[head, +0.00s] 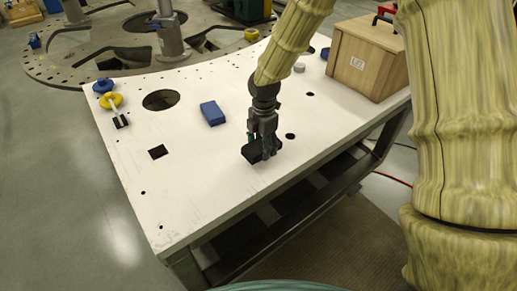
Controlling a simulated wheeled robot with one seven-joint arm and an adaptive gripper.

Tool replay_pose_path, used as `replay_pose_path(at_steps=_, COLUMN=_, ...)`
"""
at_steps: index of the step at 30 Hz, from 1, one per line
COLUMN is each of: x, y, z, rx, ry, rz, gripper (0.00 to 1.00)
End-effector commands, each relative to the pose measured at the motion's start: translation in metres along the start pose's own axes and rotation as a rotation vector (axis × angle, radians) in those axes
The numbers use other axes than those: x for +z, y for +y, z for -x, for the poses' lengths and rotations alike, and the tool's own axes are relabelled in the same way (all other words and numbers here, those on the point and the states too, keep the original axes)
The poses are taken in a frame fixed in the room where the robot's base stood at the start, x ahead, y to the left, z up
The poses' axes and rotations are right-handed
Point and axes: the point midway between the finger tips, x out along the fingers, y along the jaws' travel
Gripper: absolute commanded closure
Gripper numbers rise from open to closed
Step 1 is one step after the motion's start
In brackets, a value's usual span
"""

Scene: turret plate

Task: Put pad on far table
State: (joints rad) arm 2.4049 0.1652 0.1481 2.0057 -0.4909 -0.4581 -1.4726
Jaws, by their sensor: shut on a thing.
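My gripper (264,148) points down over the near part of the white table (185,185). It is shut on a dark, flat block that looks like the pad (251,153). The fingers hide part of this block. It is at or just above the tabletop; I cannot tell if it touches. A blue block (212,113) lies on the table to the left of and behind my gripper. Behind the white table is a large round grey plate (70,70) with many holes; I cannot tell whether this is the far table.
A wooden box (366,62) stands at the table's right end. Blue and yellow knobs (111,99) are at the left edge. The tabletop has a round hole (161,100) and a square hole (158,152). Its front left area is clear. Grey posts (170,32) rise from the round plate.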

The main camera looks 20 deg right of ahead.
Motion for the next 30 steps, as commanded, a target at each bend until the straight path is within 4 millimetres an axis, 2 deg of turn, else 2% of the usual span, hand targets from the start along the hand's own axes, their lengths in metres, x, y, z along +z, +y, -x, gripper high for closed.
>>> replay_pose_path(at_steps=7, x=0.0, y=0.003, z=-0.006, rx=-0.003, ry=0.001, rz=-0.001, gripper=0.68)
replay_pose_path(at_steps=18, x=0.0, y=0.003, z=-0.035, rx=-0.001, ry=0.001, rz=0.0, gripper=0.68)
replay_pose_path(at_steps=30, x=0.0, y=0.003, z=-0.04, rx=0.0, ry=0.001, rz=-0.001, gripper=0.68)
